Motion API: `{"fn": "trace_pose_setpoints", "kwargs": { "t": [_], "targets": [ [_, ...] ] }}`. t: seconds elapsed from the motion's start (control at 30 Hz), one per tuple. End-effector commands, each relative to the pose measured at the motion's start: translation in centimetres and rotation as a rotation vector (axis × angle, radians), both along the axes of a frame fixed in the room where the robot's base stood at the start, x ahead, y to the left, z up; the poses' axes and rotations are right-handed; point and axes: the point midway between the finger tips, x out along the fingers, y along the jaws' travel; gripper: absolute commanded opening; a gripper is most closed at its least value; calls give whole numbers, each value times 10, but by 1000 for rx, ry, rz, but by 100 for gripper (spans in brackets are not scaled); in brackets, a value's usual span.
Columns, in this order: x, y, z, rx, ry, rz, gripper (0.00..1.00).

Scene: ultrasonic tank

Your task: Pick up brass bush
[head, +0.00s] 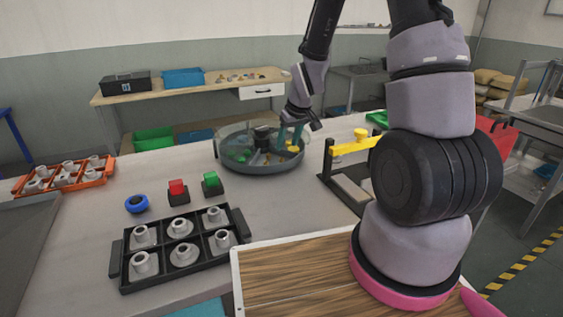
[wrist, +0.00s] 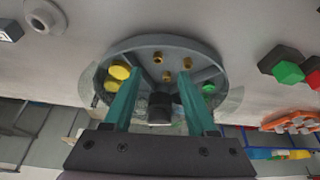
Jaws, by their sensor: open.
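Several small brass bushes (wrist: 187,62) stand in a compartment of the round grey tank (wrist: 148,42), in the upper middle of the wrist view. Two others are the brass bush at left (wrist: 158,58) and the lower one (wrist: 166,76). In the head view the tank (head: 262,171) stands on the bench, and its contents are small and partly hidden. My gripper (wrist: 158,80) is open, its teal fingers apart over the tank with nothing seen between the tips. It also shows over the tank's right side in the head view (head: 291,131).
A black hub (wrist: 160,107) rises mid-tank, below the bushes in the wrist view. Yellow pieces (wrist: 120,72) and a green piece (wrist: 208,88) lie in other compartments. A yellow-armed stand (head: 352,147) is right of the tank; red (head: 177,190) and green (head: 212,184) blocks are front left.

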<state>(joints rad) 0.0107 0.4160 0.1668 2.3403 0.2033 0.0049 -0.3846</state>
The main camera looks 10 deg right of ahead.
Motion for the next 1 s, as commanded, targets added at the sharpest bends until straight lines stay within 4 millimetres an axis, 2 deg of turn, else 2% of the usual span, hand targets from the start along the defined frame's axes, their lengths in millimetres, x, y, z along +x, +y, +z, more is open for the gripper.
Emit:
{"fn": "trace_pose_setpoints", "kwargs": {
  "t": [0.1, 0.37, 0.6, 0.93, 1.0],
  "targets": [
    [7, 2, -16, 0, 2, 0, 57],
    [16, 4, -35, 0, 1, -1, 57],
    [30, 7, -65, 1, 2, -1, 57],
    [34, 8, -71, 0, -1, 0, 57],
    [33, 8, -71, 0, -1, 0, 30]
  ]
}}
